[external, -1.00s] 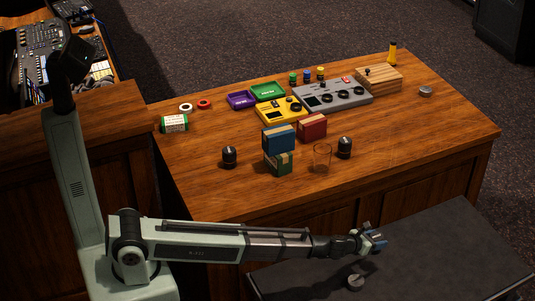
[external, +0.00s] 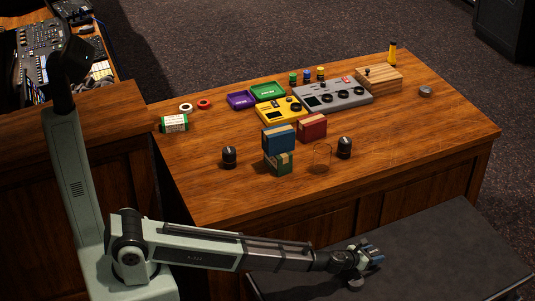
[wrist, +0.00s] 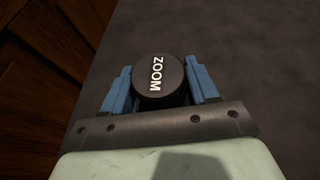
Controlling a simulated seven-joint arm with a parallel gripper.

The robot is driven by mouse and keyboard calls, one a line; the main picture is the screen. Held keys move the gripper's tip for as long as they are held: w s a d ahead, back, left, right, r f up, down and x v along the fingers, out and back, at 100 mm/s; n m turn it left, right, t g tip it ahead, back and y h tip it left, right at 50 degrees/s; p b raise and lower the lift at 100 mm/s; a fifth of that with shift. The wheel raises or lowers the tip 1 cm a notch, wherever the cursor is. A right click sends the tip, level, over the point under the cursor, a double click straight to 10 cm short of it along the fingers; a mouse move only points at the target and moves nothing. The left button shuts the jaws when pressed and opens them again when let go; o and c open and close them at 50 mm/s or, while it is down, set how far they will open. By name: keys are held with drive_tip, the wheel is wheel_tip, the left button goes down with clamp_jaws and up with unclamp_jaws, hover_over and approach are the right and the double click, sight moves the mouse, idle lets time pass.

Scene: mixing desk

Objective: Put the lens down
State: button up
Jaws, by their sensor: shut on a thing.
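A black round lens cap end marked "ZOOM" (wrist: 160,82) sits between the blue fingers of my gripper (wrist: 161,88) in the wrist view. The fingers press on it from both sides. In the external view my gripper (external: 372,257) is low over the dark grey surface at the front right. The held lens is mostly hidden there by the fingers. I cannot tell whether it touches the surface. Two other black cylinders, one left (external: 229,157) and one right (external: 344,148), stand upright on the wooden desk.
A small grey round object (external: 356,284) shows just below my gripper. The dark surface (external: 450,245) is clear to the right. The wooden desk (external: 235,195) behind holds stacked boxes (external: 279,138), a clear glass (external: 322,158), control panels (external: 336,96) and trays (external: 268,91).

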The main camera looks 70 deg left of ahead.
drive_tip(key=o, duration=1.3)
drive_tip(key=shift+f, duration=0.1)
drive_tip(key=shift+s+r, duration=0.2)
drive_tip(key=shift+r, duration=0.05)
drive_tip(key=v, duration=1.1)
drive_tip(key=shift+s, duration=0.25)
drive_tip(key=shift+r, duration=0.15)
